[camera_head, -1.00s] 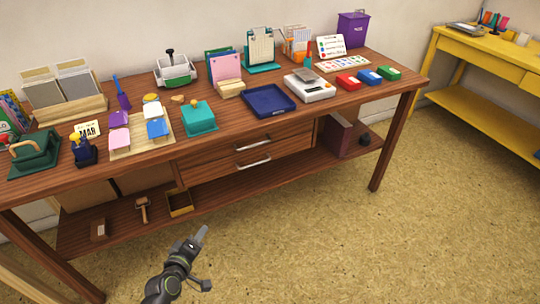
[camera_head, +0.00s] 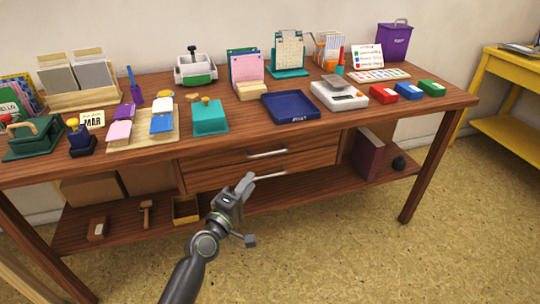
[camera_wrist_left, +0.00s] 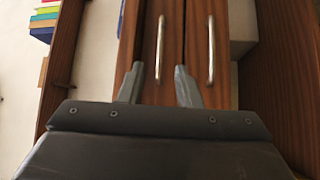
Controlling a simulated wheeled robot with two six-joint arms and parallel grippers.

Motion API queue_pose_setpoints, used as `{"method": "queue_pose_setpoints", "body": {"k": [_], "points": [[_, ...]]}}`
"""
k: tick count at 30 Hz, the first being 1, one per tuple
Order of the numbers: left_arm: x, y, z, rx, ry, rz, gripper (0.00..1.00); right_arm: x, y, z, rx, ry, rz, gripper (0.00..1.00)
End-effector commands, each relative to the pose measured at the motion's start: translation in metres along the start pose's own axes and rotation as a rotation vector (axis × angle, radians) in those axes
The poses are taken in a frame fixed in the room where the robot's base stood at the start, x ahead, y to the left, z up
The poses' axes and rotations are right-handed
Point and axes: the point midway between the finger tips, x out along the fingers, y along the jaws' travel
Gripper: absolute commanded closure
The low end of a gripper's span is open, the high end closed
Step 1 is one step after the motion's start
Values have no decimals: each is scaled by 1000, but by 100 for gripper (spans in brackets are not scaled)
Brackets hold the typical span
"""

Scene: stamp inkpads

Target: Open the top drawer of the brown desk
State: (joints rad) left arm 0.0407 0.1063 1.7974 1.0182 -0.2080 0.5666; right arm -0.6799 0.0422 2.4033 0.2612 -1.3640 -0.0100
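The brown desk (camera_head: 452,108) has two closed drawers under its top. The top drawer (camera_head: 225,163) has a silver bar handle (camera_head: 267,153), and the lower drawer's handle (camera_head: 270,175) is just beneath it. My left gripper (camera_head: 246,182) is in front of the drawers, its tips overlapping the lower drawer front in the head view. In the left wrist view, the gripper (camera_wrist_left: 158,78) is open and empty. Two upright-looking handles show beyond it, one between the fingertips (camera_wrist_left: 160,48) and one to the right (camera_wrist_left: 210,50). I cannot tell which is the top one there. Neither handle appears touched.
The desktop holds a blue tray (camera_head: 291,107), a white scale (camera_head: 340,96), a teal box (camera_head: 209,117) and several inkpads. The lower shelf holds a small open box (camera_head: 186,209) and a dark red binder (camera_head: 368,154). A yellow table (camera_head: 510,128) stands right. Floor in front is clear.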

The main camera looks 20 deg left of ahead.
Motion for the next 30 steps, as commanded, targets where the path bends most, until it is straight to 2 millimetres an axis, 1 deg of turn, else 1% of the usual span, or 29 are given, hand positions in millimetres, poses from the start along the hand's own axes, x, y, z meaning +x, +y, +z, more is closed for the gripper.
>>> {"method": "queue_pose_setpoints", "body": {"k": [1, 9, 15, 21, 30], "points": [[12, 2, 0, 0, -1, 2, 69, 0, 1, 0, 2, -5, 3, 64], [66, 1, 0, 1, -1, 1, 69, 3, 2, 1, 2, -9, 7, 64], [99, -1, 0, 1, -1, -1, 69, 2, 0, 0, 1, 2, -1, 64], [117, -1, 0, 1, -1, -1, 69, -1, -1, -9, -4, 47, -3, 64], [122, -1, 0, 1, 0, -2, 69, -2, -2, -11, -5, 59, -3, 64]]}}
